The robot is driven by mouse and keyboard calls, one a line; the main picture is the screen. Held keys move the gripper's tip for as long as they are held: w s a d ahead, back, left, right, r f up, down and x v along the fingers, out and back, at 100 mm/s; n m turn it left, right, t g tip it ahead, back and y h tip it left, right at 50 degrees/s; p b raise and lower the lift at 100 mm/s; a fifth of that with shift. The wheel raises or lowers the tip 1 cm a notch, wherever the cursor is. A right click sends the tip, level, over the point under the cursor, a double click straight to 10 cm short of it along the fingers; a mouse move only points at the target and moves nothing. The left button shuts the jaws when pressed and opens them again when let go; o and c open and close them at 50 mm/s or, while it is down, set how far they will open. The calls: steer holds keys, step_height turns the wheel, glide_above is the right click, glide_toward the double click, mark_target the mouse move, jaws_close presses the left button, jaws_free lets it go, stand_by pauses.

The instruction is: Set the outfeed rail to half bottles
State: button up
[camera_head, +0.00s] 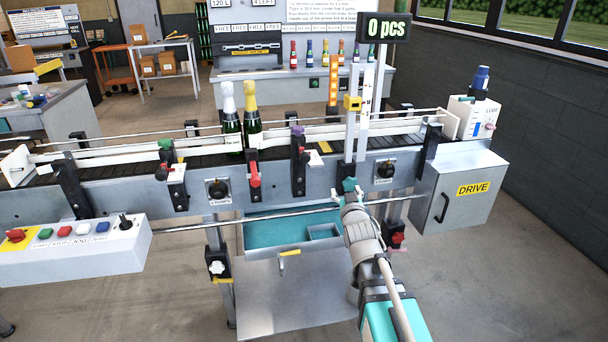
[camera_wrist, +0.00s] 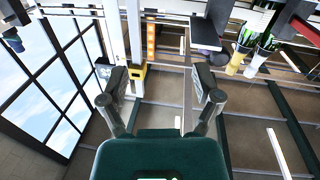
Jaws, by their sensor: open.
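The conveyor's long pale guide rails (camera_head: 300,134) run along both sides of the dark belt.
Two bottles, one with white foil (camera_head: 229,115) and one with gold foil (camera_head: 251,108), stand on the belt. The drive box (camera_head: 463,190) is at right, the control panel (camera_head: 75,247) at left. A yellow-collared post (camera_head: 352,103) and a lower bar (camera_head: 250,217) are near my arm.

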steer(key=s+a+n+t+y+b, duration=0.2)
steer(key=a+n+y+b, duration=0.2)
steer(key=a+y+b, duration=0.1)
steer(key=shift+a+t+y+b, duration=0.3)
steer(key=shift+a+y, duration=0.5)
steer(key=shift+a, duration=0.25)
